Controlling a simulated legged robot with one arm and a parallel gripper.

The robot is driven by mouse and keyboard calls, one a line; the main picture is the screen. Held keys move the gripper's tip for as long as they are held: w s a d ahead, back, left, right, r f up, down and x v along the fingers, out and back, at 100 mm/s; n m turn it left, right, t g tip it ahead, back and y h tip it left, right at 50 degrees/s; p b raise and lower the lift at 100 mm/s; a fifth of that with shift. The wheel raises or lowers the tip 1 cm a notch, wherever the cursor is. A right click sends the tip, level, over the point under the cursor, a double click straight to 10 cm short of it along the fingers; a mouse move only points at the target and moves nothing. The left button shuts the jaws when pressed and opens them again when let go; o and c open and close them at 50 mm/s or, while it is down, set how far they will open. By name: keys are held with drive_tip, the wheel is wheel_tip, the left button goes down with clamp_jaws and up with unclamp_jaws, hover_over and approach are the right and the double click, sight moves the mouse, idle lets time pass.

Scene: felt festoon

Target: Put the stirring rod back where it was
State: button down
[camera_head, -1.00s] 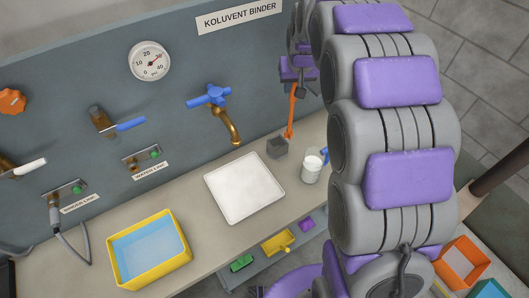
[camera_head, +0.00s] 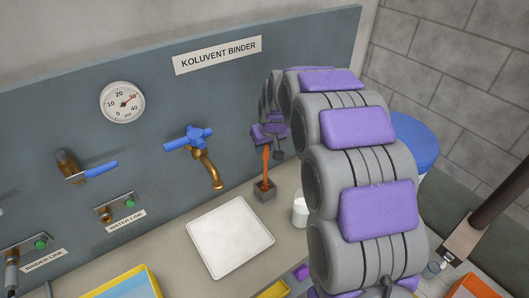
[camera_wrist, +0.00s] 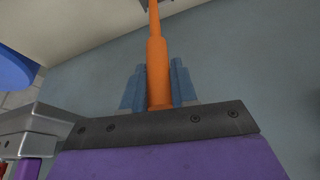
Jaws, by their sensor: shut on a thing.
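The orange stirring rod (camera_head: 266,167) stands roughly upright under my gripper (camera_head: 268,140). Its lower end meets the top of a small grey block holder (camera_head: 264,195) on the bench and appears to be in its opening; how deep I cannot tell. In the wrist view the rod (camera_wrist: 157,70) runs between the two blue fingers of my gripper (camera_wrist: 158,86), which are shut on it. Its far end reaches a dark piece at the top edge of that view, mostly cut off.
A white cup (camera_head: 300,213) stands just right of the holder. A white square tray (camera_head: 229,238) lies in front. A brass tap with a blue handle (camera_head: 200,143) juts from the grey panel to the left. A yellow-rimmed bin (camera_head: 127,286) is at lower left.

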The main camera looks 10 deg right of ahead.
wheel_tip(320, 180, down, 2)
drive_tip(key=shift+f, duration=0.1)
drive_tip(key=shift+a, duration=0.1)
drive_tip(key=c, duration=0.9)
unclamp_jaws()
drive_tip(key=shift+r, duration=0.2)
drive_tip(key=a+p+v, duration=0.1)
drive_tip(key=p+v, duration=0.1)
drive_tip(key=v, duration=0.9)
drive_tip(key=s+f+g, duration=0.1)
drive_tip(key=s+g, duration=0.1)
drive_tip(key=s, duration=1.1)
drive_tip(key=s+f+m+g, duration=0.1)
drive_tip(key=s+g, duration=0.1)
drive_tip(key=s, duration=1.2)
drive_tip(key=s+f+m+g, duration=0.1)
drive_tip(key=s+g, duration=0.1)
drive_tip(key=s, duration=1.1)
drive_tip(key=shift+s+d+f+h, duration=0.15)
drive_tip(key=shift+h, duration=0.25)
